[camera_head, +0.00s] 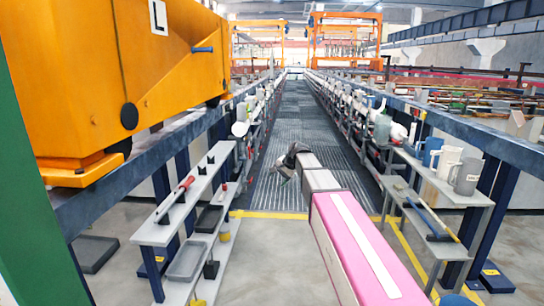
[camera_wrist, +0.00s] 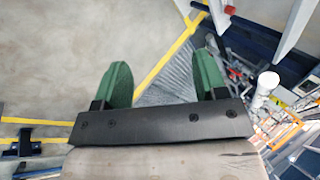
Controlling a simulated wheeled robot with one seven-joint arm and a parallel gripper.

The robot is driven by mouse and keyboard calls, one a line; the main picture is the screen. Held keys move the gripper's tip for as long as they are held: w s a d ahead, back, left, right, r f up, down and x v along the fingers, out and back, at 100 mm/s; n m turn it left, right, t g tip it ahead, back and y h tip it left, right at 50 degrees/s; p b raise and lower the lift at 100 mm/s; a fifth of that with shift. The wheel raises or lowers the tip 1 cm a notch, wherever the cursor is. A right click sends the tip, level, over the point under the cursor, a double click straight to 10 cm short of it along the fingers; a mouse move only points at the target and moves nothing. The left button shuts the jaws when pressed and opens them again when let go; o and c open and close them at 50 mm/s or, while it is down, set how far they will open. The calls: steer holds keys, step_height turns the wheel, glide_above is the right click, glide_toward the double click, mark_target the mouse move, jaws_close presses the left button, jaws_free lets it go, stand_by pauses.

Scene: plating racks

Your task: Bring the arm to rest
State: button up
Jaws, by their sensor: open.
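My arm reaches forward down the aisle from the bottom right of the head view. My gripper (camera_head: 283,172) is at its far end, small and dark, over the grated floor between the two racks. In the wrist view my gripper (camera_wrist: 163,82) shows two green fingers spread wide apart. Nothing is between them but the floor behind. The gripper is open and empty, and touches nothing that I can see.
The left shelf (camera_head: 158,233) holds a red-handled tool (camera_head: 176,200) and trays. The right shelf (camera_head: 437,183) holds a grey mug (camera_head: 466,176) and a blue-handled tool (camera_head: 430,218). An orange machine (camera_head: 60,70) stands at upper left. The grated aisle (camera_head: 297,115) ahead is clear.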

steer(key=s+d+f+n+h, duration=0.1)
steer(key=s+d+f, duration=0.3)
steer(key=s+f, duration=0.3)
steer(key=s+d+f+n+g+h, duration=0.1)
steer(key=s+d+f+n, duration=0.1)
steer(key=s+d+f, duration=0.2)
steer(key=s+f, duration=0.3)
steer(key=s, duration=0.1)
steer(key=shift+s+d+f+g+h, duration=0.25)
steer(key=shift+d+g+h, duration=0.05)
steer(key=shift+d+h, duration=0.1)
steer(key=s+d+f+n+h, duration=0.1)
steer(key=s+d+f, duration=0.1)
steer(key=s, duration=0.3)
steer(key=s+d+f+n+g, duration=0.1)
steer(key=s+d+f, duration=0.1)
steer(key=s, duration=0.3)
steer(key=s+d+f+n+g+h, duration=0.1)
steer(key=s+d+f, duration=0.2)
steer(key=s+f, duration=0.1)
steer(key=shift+s+f+h, duration=0.25)
steer(key=shift+s+h, duration=0.05)
steer(key=shift+s, duration=0.4)
steer(key=shift+c, duration=0.4)
